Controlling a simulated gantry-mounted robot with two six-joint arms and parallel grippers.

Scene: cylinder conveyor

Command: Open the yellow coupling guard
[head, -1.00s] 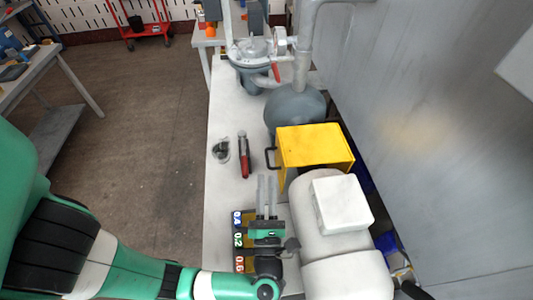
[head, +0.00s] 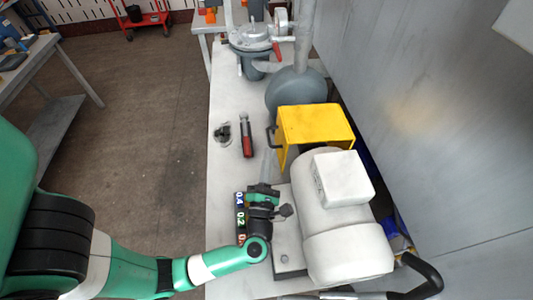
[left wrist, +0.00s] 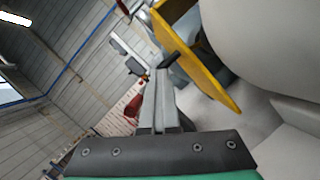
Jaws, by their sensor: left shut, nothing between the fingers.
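The yellow coupling guard (head: 316,124) is a box-like cover between the grey pump (head: 296,92) and the white motor (head: 335,225). A dark handle (head: 270,137) sticks out from its left side. In the left wrist view the guard (left wrist: 205,65) is at upper right, its near panel edge slanting down to the right. My left gripper (head: 267,160) is shut and empty, just below the handle in the head view. In the left wrist view its fingers (left wrist: 160,85) point toward the dark handle (left wrist: 168,61). I cannot tell whether they touch it. My right gripper is not in view.
A red-handled tool (head: 246,137) and a small dark metal part (head: 222,132) lie on the white bench left of the guard. Numbered blocks (head: 240,215) sit beside my left wrist. A grey wall panel (head: 430,120) closes off the right side.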

